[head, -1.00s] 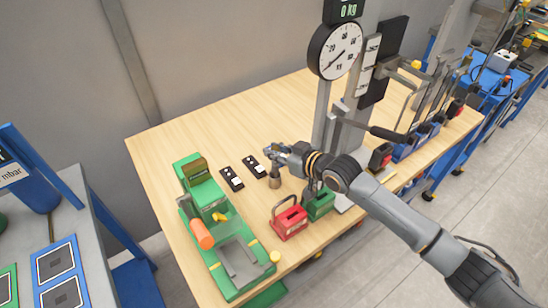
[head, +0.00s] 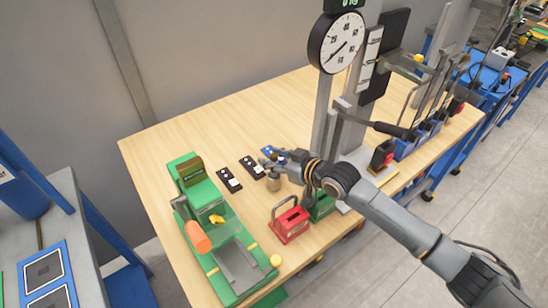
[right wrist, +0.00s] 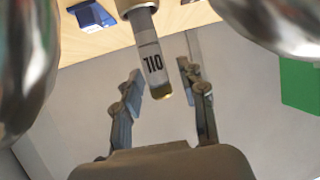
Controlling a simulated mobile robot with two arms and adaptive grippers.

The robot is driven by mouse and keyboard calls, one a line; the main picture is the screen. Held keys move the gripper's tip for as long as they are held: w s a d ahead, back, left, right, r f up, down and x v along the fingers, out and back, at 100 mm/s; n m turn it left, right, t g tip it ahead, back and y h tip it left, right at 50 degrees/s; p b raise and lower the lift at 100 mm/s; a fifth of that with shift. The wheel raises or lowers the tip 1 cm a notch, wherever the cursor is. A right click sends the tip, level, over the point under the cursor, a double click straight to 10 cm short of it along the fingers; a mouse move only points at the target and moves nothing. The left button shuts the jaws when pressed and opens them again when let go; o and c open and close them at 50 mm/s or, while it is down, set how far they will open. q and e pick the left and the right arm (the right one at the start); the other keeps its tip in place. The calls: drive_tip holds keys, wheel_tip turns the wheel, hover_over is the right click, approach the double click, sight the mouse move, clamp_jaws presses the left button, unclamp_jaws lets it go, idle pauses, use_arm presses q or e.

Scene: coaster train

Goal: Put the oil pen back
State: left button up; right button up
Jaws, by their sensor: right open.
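In the head view, my right gripper (head: 270,163) is over the table, just above a small grey-brown cylinder (head: 273,182). I cannot tell whether this cylinder is part of the pen or its holder. My left gripper is not in view.
The wooden table (head: 190,140) holds a green machine (head: 225,240) at left, a red box (head: 290,222), a green box (head: 322,206), black modules (head: 228,180) and a blue block (head: 268,152). A column with a dial gauge (head: 337,43) stands right of the gripper.

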drive_tip(key=shift+r, duration=0.1)
drive_tip(key=shift+r, duration=0.2)
drive_tip(key=shift+b+v, duration=0.9)
drive_tip(key=shift+v, duration=5.1)
drive_tip(key=shift+f, duration=0.2)
